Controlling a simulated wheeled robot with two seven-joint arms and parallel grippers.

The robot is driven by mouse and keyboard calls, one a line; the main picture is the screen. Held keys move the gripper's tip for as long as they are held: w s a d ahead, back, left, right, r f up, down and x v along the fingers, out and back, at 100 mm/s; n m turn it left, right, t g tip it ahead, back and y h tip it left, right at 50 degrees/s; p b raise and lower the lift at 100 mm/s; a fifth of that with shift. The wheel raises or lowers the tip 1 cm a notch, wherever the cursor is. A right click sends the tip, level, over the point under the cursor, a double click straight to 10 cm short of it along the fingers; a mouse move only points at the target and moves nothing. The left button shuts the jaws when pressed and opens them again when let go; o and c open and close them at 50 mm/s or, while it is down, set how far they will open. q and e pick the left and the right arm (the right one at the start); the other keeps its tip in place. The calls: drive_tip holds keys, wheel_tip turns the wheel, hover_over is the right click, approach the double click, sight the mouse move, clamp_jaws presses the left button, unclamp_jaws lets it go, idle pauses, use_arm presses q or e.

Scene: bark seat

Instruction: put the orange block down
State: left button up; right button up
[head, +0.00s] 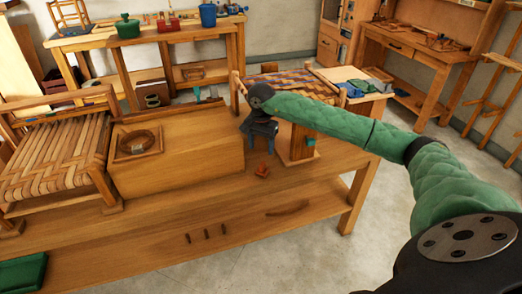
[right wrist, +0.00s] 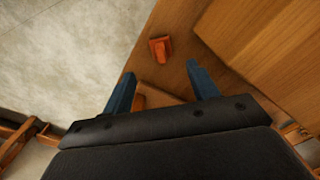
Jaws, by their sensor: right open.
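The small orange block (head: 262,170) rests on the wooden workbench top (head: 220,210), near its front right part. My right gripper (head: 262,148) is above and behind the block in the head view, apart from it. In the right wrist view the block (right wrist: 160,49) lies beyond the two blue fingertips, near the bench edge. My right gripper (right wrist: 158,74) is open, with a clear gap between its fingers and nothing held. An orange-brown piece shows low between the fingers; I cannot tell what it is. My left gripper is not in view.
A woven seat (head: 55,160) is at the far left. A small teal piece (head: 310,142) is on a wooden stand at the right. The bench front is mostly clear.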

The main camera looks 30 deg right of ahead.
drive_tip(key=s+a+f+m+t+y, duration=0.15)
drive_tip(key=a+y, duration=0.35)
drive_tip(key=a, duration=0.8)
drive_tip(key=s+a+f+m+y, duration=0.15)
drive_tip(key=a+y, duration=0.35)
drive_tip(key=a, duration=0.8)
drive_tip(key=s+a+r+m+t+y, duration=0.4)
drive_tip(key=a+r+m+t+y, duration=0.45)
drive_tip(key=m, duration=0.45)
drive_tip(key=s+d+f+m+t+h, duration=0.1)
drive_tip(key=s+d+f+m+h, duration=0.35)
drive_tip(key=m, duration=0.65)
drive_tip(key=s+d+f+m+t+h, duration=0.15)
drive_tip(key=f+m+h, duration=0.35)
drive_tip(key=m+h, duration=0.5)
drive_tip(key=s+d+f+m+t+h, duration=0.1)
drive_tip(key=s+d+f+m+h, duration=0.3)
drive_tip(key=m, duration=0.9)
drive_tip(key=s+a+f+m+g, duration=0.1)
drive_tip(key=s+f+g, duration=0.3)
drive_tip(key=s, duration=0.4)
drive_tip(key=s+a+f+m+g, duration=0.1)
drive_tip(key=s+f+m+g, duration=0.2)
drive_tip(key=s, duration=0.6)
drive_tip(key=s+a+f+m+g+y, duration=0.1)
drive_tip(key=s+f+m+g, duration=0.3)
drive_tip(key=s, duration=0.4)
drive_tip(key=shift+s+f+g, duration=0.15)
drive_tip(key=shift+f+g, duration=0.2)
drive_tip(key=shift+g, duration=0.1)
